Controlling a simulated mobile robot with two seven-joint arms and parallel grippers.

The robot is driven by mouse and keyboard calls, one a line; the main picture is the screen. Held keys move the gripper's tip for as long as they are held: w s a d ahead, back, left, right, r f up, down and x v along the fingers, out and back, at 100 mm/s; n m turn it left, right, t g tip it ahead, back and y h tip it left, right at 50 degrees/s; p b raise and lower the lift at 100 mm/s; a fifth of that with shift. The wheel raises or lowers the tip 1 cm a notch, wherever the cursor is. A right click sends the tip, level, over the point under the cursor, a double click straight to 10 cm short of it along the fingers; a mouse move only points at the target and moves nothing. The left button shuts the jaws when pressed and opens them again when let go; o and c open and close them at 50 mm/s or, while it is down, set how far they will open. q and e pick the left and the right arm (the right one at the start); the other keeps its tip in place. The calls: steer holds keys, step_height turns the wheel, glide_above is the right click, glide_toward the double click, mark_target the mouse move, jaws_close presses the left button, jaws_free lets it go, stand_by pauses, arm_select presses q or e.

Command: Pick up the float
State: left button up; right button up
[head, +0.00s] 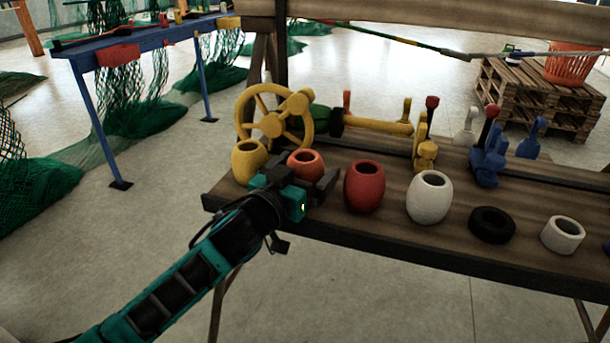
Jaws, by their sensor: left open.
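Several hollow, barrel-shaped floats stand in a row along the front of the wooden table. They are a yellow float (249,160), an orange float (307,160), a red float (364,187) and a white float (429,196). My left gripper (297,176) is open at the table's front edge, in front of the orange float. It hides that float's lower part and a little of the yellow float's right side. I cannot tell whether the fingers touch the orange float. My right gripper is not in view.
A black ring (491,224) and a short white ring (562,235) lie right on the wooden table (390,238). Behind the floats stand a yellow handwheel (271,123), a yellow roller (377,126) and blue fittings (487,160). Open floor lies left of the table.

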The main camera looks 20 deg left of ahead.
arm_select(q)
steer(key=c, duration=1)
step_height(320, 180, up, 20)
steer(key=p, duration=0.7)
